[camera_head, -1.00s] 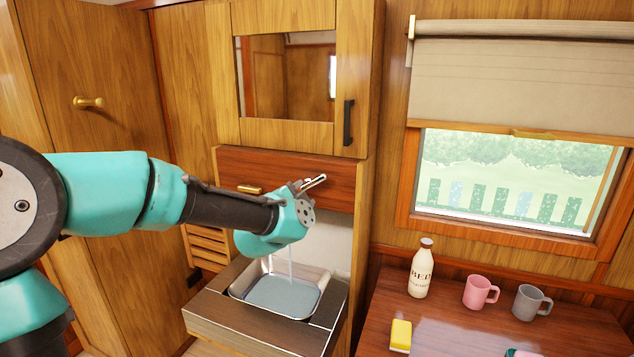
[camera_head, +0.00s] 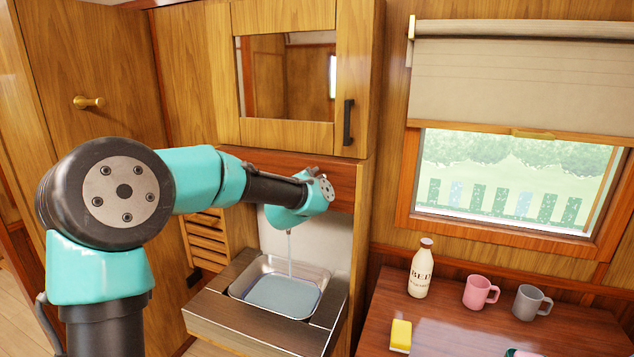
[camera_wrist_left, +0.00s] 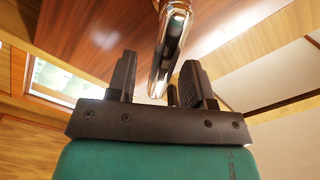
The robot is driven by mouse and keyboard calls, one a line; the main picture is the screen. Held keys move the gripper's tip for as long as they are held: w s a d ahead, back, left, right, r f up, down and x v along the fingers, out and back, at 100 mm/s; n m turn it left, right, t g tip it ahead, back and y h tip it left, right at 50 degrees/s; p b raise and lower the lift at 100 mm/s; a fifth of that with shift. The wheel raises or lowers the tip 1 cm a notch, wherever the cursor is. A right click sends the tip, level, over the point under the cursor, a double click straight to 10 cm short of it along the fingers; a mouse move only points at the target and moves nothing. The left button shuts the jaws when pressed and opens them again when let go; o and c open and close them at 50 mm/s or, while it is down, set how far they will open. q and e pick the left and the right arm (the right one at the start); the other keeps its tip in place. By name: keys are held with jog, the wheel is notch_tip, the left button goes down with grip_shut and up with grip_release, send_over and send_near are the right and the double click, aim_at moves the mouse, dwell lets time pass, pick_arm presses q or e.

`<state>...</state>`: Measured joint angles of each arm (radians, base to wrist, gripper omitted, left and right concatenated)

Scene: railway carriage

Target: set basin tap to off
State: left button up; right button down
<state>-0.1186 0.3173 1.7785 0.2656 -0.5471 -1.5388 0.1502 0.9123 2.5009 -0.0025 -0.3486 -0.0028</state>
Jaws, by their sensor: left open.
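A stream of water (camera_head: 289,252) falls into the metal basin (camera_head: 322,283), which holds water. The tap's body is hidden behind my left wrist in the head view. In the left wrist view a chrome piece, seemingly the tap (camera_wrist_left: 170,45), comes down from the top and ends between or just beyond my left fingers. My left gripper (camera_wrist_left: 157,68) is open, with one dark finger on each side of the chrome piece. I cannot tell whether either finger touches it. In the head view the fingers are hidden behind the wrist. My right gripper is not in view.
The basin sits in a wooden counter (camera_head: 222,315) under a mirror cabinet (camera_head: 355,75). At right, a table (camera_head: 460,325) bears a bottle (camera_head: 421,270), a pink mug (camera_head: 477,292), a grey mug (camera_head: 528,302) and a yellow sponge (camera_head: 400,337).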

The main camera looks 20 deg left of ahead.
pick_arm(q)
grip_shut()
dwell(0.3)
jog(key=shift+d, duration=0.1)
